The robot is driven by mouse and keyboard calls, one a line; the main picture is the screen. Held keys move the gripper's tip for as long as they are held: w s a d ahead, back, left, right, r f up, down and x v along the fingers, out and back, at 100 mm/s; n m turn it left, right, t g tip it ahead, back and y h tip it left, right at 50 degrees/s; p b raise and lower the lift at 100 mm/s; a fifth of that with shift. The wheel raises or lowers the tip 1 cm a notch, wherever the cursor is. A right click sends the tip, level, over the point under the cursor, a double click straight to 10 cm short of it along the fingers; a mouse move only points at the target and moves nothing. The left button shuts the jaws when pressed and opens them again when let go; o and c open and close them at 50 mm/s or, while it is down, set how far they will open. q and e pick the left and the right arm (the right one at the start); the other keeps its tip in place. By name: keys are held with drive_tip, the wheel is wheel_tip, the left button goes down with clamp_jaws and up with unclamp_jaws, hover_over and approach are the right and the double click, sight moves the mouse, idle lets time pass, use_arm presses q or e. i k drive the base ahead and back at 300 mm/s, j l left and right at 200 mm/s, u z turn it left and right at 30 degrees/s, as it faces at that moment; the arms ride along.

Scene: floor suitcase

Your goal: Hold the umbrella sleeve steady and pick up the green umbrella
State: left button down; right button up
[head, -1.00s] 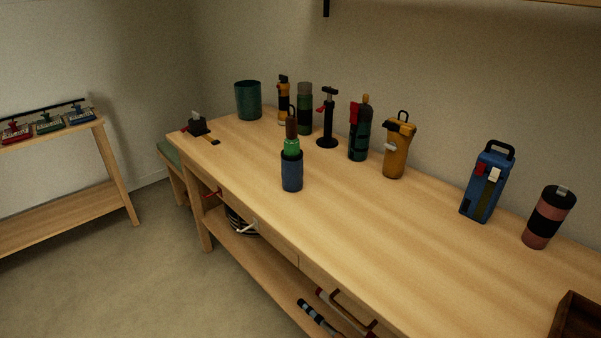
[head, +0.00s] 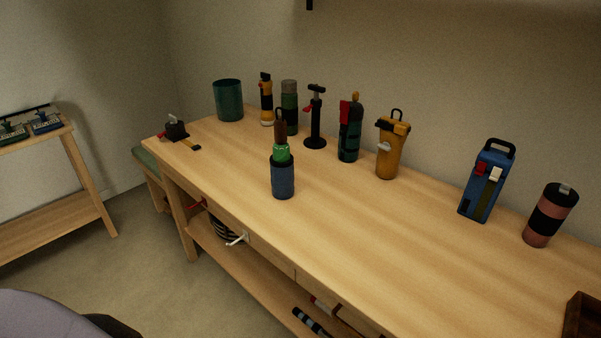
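The green umbrella (head: 282,153) stands upright in a dark blue sleeve (head: 283,178) on the wooden workbench, left of the middle in the head view. Its green upper part and brown handle (head: 280,129) with a dark loop show above the sleeve. The lower part is hidden inside the sleeve. Neither of my grippers is in view. Nothing touches the umbrella or the sleeve.
Behind the umbrella stand a dark green bin (head: 228,100), several bottles, a black stand (head: 315,118) and a yellow container (head: 391,147). A blue case (head: 487,182) and a pink-black cylinder (head: 550,215) stand right. The bench's (head: 380,240) front middle is clear.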

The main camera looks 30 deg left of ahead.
sight(280, 148)
drive_tip(key=j+z, duration=0.15)
drive_tip(key=j, duration=0.25)
drive_tip(key=i+j+z, duration=0.15)
drive_tip(key=j, duration=0.25)
drive_tip(key=j+z, duration=0.1)
drive_tip(key=j, duration=0.7)
drive_tip(key=i+j+z, duration=0.1)
drive_tip(key=j, duration=0.7)
